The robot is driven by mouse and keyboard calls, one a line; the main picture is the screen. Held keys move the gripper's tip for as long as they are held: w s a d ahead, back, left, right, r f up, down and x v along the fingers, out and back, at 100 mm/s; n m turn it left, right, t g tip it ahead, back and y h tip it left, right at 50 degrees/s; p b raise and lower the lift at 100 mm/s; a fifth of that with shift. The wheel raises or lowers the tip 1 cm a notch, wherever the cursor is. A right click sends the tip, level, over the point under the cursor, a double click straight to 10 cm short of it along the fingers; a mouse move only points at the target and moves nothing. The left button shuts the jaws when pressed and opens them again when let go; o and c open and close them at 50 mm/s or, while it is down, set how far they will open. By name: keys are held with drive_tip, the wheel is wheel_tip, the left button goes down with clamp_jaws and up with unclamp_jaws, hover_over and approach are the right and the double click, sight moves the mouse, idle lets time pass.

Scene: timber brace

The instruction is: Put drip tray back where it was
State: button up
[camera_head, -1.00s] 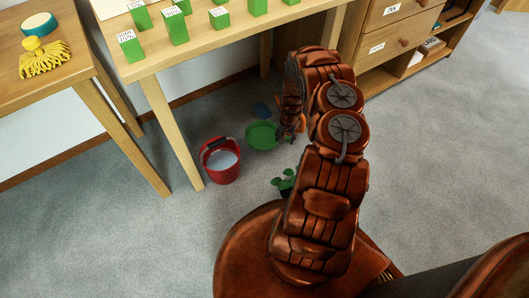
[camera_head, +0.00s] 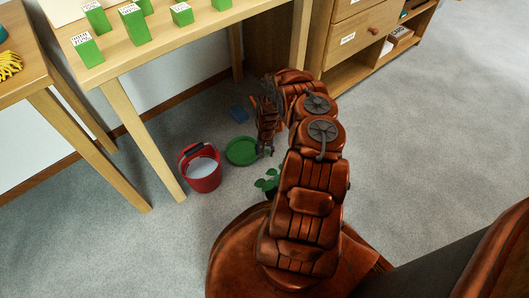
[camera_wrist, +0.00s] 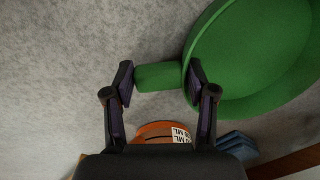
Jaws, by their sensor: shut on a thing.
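The drip tray, a round green dish with a short tab (camera_wrist: 158,76), shows in the head view (camera_head: 240,152) low over or on the grey floor, right of the red bucket. In the wrist view its round part (camera_wrist: 262,50) fills the upper right. My gripper (camera_wrist: 160,82) is shut on the tab, with one finger on each side of it. In the head view my gripper (camera_head: 266,148) is at the tray's right edge, partly hidden by my arm. I cannot tell whether the tray touches the floor.
The red bucket (camera_head: 203,172) with pale contents stands left of the tray. A small green plant (camera_head: 268,183) is just in front. A blue object (camera_head: 238,114) lies behind, near an orange labelled item (camera_wrist: 163,130). A wooden table (camera_head: 150,58) with green blocks stands above. Open floor lies right.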

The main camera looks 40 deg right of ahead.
drive_tip(key=o, duration=1.5)
drive_tip(key=shift+r, duration=0.1)
wheel_tip(320, 180, up, 12)
drive_tip(key=p, duration=0.5)
drive_tip(key=shift+s+d, duration=0.15)
drive_tip(key=shift+s, duration=0.1)
